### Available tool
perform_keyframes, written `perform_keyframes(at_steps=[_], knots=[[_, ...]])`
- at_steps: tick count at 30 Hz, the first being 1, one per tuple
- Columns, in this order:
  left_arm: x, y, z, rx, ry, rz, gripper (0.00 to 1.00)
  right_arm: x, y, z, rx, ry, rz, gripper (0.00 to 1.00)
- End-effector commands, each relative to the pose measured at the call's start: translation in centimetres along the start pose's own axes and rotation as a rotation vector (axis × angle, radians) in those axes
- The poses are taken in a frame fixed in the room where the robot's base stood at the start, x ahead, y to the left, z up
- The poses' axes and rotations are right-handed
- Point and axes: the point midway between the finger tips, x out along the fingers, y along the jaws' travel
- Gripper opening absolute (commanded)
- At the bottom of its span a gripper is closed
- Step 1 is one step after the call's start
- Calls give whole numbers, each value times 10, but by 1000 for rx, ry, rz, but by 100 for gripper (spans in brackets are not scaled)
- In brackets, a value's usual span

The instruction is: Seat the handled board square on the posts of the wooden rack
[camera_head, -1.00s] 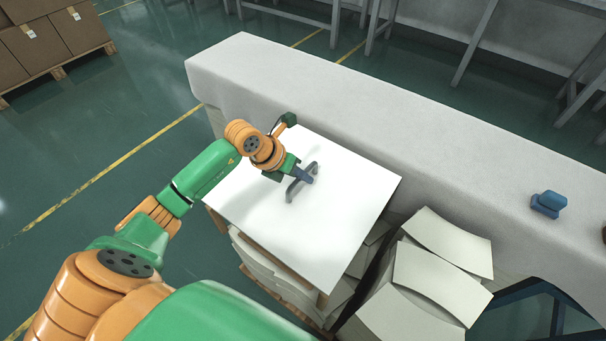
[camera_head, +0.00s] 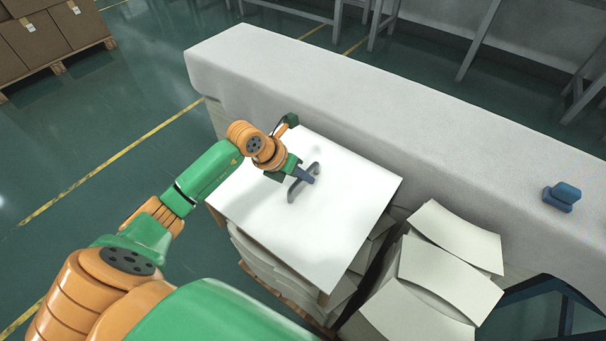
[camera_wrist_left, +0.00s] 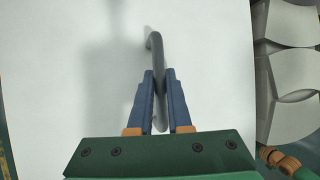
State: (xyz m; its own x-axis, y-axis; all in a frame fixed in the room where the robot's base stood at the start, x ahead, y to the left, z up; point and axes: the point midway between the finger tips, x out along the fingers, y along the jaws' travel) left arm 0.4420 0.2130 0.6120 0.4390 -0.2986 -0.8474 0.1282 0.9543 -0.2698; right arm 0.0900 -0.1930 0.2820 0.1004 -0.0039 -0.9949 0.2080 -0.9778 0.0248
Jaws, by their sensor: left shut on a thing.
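The handled board (camera_head: 343,213) is a flat white square with a grey bar handle (camera_head: 294,189) in its middle. My left gripper (camera_head: 311,178) is shut on the handle. In the left wrist view the blue fingers (camera_wrist_left: 160,88) stand on both sides of the handle (camera_wrist_left: 155,45), above the white board (camera_wrist_left: 60,60). The board hides the post tops, so I cannot tell whether it rests on them. My right gripper is not in view.
A long pale covered bench (camera_head: 420,112) runs behind the board. Curved pale sheets (camera_head: 450,275) are stacked to the right, and more lie under the board. A blue object (camera_head: 562,196) sits on the bench at right. Boxes on a pallet (camera_head: 50,35) stand far left.

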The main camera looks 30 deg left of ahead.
Motion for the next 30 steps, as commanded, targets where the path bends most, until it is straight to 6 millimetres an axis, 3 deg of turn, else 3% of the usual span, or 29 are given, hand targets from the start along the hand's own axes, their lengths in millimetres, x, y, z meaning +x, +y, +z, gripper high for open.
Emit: perform_keyframes(at_steps=[1,4,5,14,24,30], knots=[[0,0,0,0,-2,0,22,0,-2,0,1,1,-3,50],[0,0,0,0,-2,0,49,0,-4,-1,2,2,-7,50],[0,0,0,0,-2,0,52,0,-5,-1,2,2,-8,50],[0,0,-1,0,2,1,52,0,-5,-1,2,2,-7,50],[-64,1,0,1,-1,3,52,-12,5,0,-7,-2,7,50],[-71,0,0,1,0,0,52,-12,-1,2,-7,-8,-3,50]])
